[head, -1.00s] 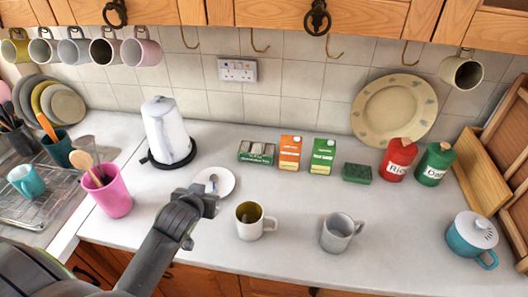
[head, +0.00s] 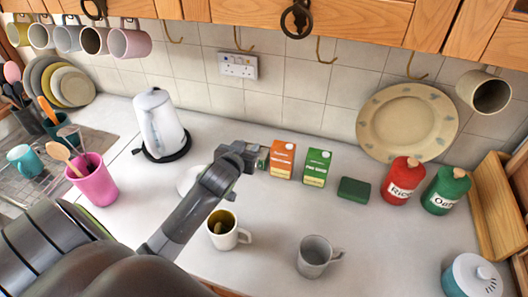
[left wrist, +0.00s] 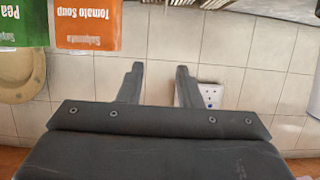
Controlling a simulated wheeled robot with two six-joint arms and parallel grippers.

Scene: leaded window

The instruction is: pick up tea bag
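My left gripper (head: 240,155) is over the worktop, in front of the tea bag box (head: 263,158). Pale and dark strips, which look like the box's tea bags (left wrist: 205,3), show at that view's top edge, beyond the fingertips. I cannot make out a single tea bag. My right gripper is in neither view.
An orange soup box (head: 283,160) and a green one (head: 316,168) stand right of the tea box. A kettle (head: 160,125) is to the left. A saucer (head: 187,181) is partly behind my arm. A white mug (head: 225,232) and grey mug (head: 314,258) stand in front.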

